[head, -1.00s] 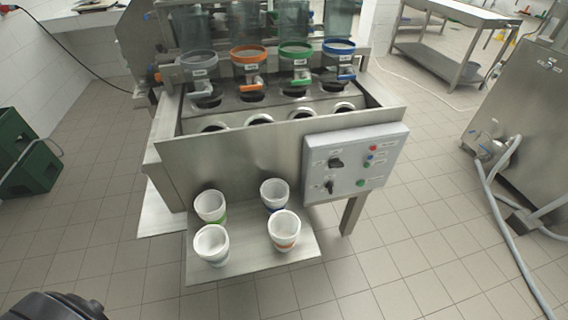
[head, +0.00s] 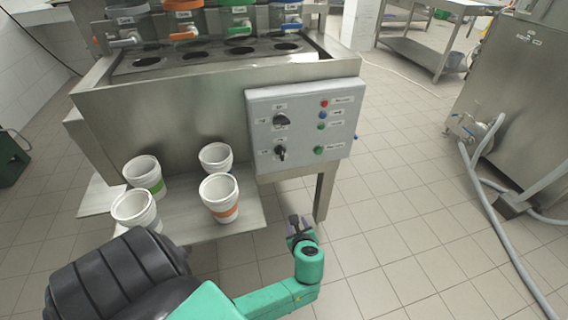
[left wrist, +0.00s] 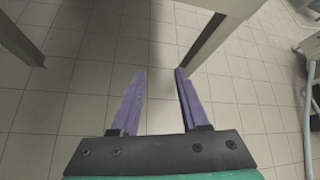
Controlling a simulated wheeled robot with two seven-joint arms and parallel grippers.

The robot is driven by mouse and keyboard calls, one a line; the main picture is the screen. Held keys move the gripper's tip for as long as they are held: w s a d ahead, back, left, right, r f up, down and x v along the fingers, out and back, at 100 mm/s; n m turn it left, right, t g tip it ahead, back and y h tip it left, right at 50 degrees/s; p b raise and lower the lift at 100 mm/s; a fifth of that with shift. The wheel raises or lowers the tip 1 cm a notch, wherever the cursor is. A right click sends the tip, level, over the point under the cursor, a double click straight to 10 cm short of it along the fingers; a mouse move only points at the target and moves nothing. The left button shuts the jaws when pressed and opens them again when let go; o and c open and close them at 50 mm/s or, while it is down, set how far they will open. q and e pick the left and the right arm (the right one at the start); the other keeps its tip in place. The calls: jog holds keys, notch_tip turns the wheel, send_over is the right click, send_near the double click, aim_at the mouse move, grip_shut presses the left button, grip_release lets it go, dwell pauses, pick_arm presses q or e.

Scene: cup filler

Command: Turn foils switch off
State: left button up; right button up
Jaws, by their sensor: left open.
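A light grey control panel (head: 258,97) is fixed to the right front of the steel machine. It carries two black rotary switches, an upper one (head: 282,120) and a lower one (head: 280,152). Their labels are too small to read, so I cannot tell which is the foils switch. My left gripper (head: 297,226) is below the panel, apart from it, near the right edge of the cup shelf. In the left wrist view its purple fingers (left wrist: 160,80) are spread with only floor between them. My right gripper is not in view.
Red, blue and green buttons (head: 319,150) sit right of the switches. Several white cups (head: 219,198) stand on the low steel shelf (head: 245,218). A machine leg (head: 325,195) stands under the panel. Open tiled floor lies to the right, with a grey hose (head: 490,190) farther off.

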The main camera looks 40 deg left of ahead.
pick_arm(q)
notch_tip(320, 180, up, 8)
jog(key=w+m+t+y+b, duration=0.2)
jog(key=y+b, duration=0.2)
jog(key=y, duration=0.3)
send_near(283, 155)
jog(key=shift+t, duration=0.3)
jog(key=b+x, duration=0.1)
jog(key=x, duration=0.8)
jog(key=shift+a+b, duration=0.3)
jog(key=shift+b, duration=0.05)
jog(key=shift+s, duration=0.1)
grip_shut()
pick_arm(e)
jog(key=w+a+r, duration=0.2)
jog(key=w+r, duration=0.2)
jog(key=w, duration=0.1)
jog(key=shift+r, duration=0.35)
